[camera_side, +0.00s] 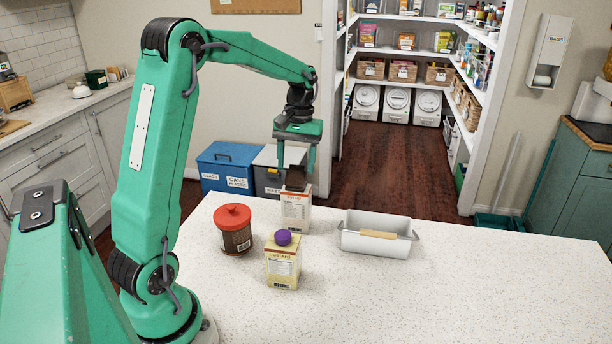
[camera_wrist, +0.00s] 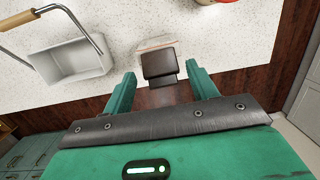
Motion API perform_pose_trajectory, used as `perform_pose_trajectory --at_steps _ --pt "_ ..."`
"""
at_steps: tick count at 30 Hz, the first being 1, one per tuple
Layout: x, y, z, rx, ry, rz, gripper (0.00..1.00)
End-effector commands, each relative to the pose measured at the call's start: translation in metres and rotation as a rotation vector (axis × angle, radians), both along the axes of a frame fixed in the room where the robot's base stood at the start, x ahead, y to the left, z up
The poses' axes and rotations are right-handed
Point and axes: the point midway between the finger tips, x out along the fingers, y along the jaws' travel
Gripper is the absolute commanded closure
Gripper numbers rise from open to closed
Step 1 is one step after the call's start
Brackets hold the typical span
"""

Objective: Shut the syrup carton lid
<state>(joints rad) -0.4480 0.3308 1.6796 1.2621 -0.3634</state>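The syrup carton, a pale box (camera_side: 296,212) with a brown top, stands upright at the far edge of the counter; its label is too small to read. Its brown lid (camera_side: 294,177) seems to stand raised, though its exact angle is hard to tell. In the wrist view the dark brown lid (camera_wrist: 158,63) shows just beyond and between the fingertips. My gripper (camera_side: 297,160) is above the carton, pointing down, with its fingers apart. In the wrist view my gripper (camera_wrist: 162,85) shows a gap on both sides of the lid, and it holds nothing.
A brown jar with a red lid (camera_side: 233,217) stands left of the carton. A yellow custard carton (camera_side: 283,268) with a purple cap stands in front. A white caddy (camera_side: 365,243) with a wooden handle is to the right. The counter's right side is clear.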

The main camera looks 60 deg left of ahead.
Motion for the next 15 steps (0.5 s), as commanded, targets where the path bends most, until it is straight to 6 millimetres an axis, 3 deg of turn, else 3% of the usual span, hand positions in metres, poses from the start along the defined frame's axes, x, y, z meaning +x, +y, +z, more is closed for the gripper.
perform_pose_trajectory --at_steps 8,15 --pt "0.001 0.0 0.004 0.002 -0.004 -0.001 0.42" --pt "0.004 0.002 0.025 0.002 -0.005 -0.001 0.42"
